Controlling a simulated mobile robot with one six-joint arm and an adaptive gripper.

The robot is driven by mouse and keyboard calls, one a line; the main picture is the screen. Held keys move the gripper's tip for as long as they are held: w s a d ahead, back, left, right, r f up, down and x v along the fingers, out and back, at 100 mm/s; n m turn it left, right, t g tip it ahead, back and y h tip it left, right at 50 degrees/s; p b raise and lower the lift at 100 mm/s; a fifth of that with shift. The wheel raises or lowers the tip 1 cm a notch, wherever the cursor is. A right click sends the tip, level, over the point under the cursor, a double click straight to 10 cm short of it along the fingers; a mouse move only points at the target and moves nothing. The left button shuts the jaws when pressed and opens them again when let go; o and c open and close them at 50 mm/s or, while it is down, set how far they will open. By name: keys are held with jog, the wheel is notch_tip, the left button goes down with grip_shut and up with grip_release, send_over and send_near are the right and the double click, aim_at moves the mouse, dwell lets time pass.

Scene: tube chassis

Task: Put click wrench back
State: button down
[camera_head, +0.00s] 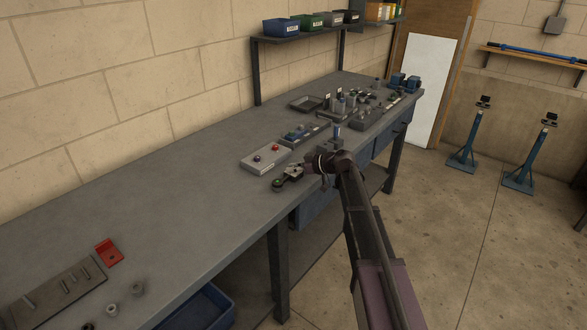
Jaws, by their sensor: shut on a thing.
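My gripper (287,179) is low over the front part of the grey workbench (205,215), just in front of a light grey box with red and dark knobs (266,158). It is small and dark in this view. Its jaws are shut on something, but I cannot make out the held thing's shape. I cannot pick out the click wrench with certainty. My arm comes up from the lower right and hides part of the bench's front edge.
A slotted dark plate (62,292) and a red block (109,252) lie at the near left. Trays and small parts (340,108) crowd the far end. A shelf with bins (310,32) is above. The bench's middle left is clear. Blue stands (466,145) are on the floor.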

jog(key=shift+a+f, duration=0.1)
jog(key=shift+f, duration=0.1)
jog(key=c, duration=0.5)
grip_release()
jog(key=shift+c, duration=0.2)
jog(key=shift+r, duration=0.2)
